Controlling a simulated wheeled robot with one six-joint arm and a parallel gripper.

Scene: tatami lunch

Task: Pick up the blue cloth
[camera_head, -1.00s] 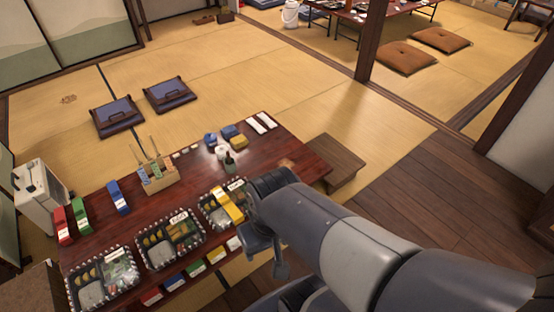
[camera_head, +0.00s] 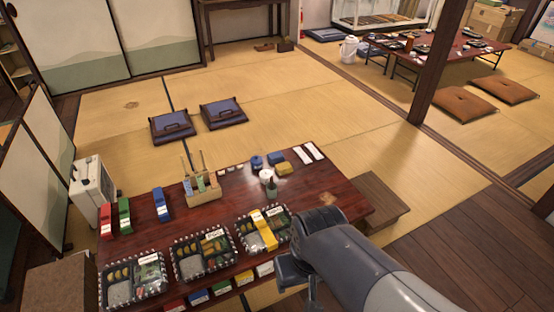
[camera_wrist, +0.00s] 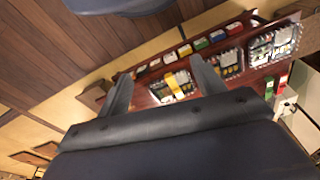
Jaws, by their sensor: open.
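A small folded blue cloth (camera_head: 277,158) seems to lie near the far edge of the dark red low table (camera_head: 225,190), just behind a yellow folded one (camera_head: 285,169). At this size I cannot be sure it is cloth. A round blue item (camera_head: 257,162) lies just left of it. My gripper (camera_head: 298,284) is at the table's near right side, well apart from the blue cloth, partly hidden by my arm. In the wrist view my gripper (camera_wrist: 160,87) shows two spread fingers, empty, with the table beyond. I cannot make out the blue cloth there.
Lunch boxes (camera_head: 203,254) line the table's near side. A wooden holder (camera_head: 202,188) and a white pot (camera_head: 266,176) stand near the blue cloth. A wooden bench (camera_head: 385,205) adjoins the right end.

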